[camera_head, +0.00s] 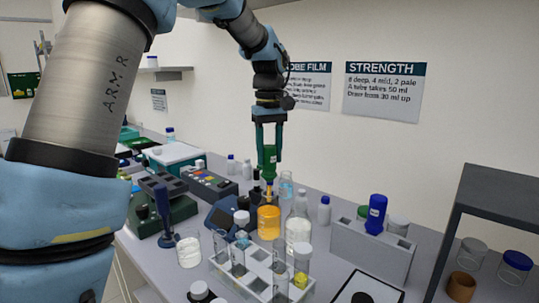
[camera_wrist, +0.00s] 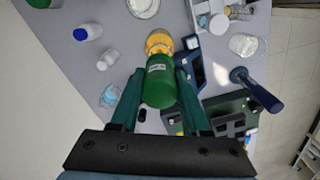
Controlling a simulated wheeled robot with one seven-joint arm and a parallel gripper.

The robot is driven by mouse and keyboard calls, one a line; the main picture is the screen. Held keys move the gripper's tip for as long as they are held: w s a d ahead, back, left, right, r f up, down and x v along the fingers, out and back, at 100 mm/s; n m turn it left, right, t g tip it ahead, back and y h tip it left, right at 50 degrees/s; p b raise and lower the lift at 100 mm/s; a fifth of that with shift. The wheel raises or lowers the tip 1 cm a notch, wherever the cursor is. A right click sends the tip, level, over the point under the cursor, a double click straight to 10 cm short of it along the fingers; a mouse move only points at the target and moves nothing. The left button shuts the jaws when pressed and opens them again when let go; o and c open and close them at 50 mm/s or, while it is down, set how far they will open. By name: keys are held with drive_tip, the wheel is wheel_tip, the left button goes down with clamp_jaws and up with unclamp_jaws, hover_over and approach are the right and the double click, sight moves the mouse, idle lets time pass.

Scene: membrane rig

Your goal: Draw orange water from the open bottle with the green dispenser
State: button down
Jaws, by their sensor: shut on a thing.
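The green dispenser (camera_head: 267,158) is upright between the two fingers of my gripper (camera_head: 268,150), which is shut on it. It also shows in the wrist view (camera_wrist: 160,84) between the green fingers (camera_wrist: 157,95). Below it stands the bottle of orange water (camera_head: 269,222), with orange liquid in it. The dispenser's lower end is directly above or in the bottle's mouth; I cannot tell whether it reaches the liquid. In the wrist view the orange bottle (camera_wrist: 158,42) shows just beyond the dispenser, partly hidden by it.
A rack with clear tubes (camera_head: 262,275) stands in front of the bottle. A grey holder with a blue dispenser (camera_head: 376,213) is to the right. White bottles (camera_head: 324,210) and a clear bottle (camera_head: 286,186) stand close behind. A dark-framed shelf (camera_head: 500,205) is at the far right.

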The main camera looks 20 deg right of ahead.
drive_tip(key=shift+r+p, duration=2.05)
drive_tip(key=shift+r, duration=0.6)
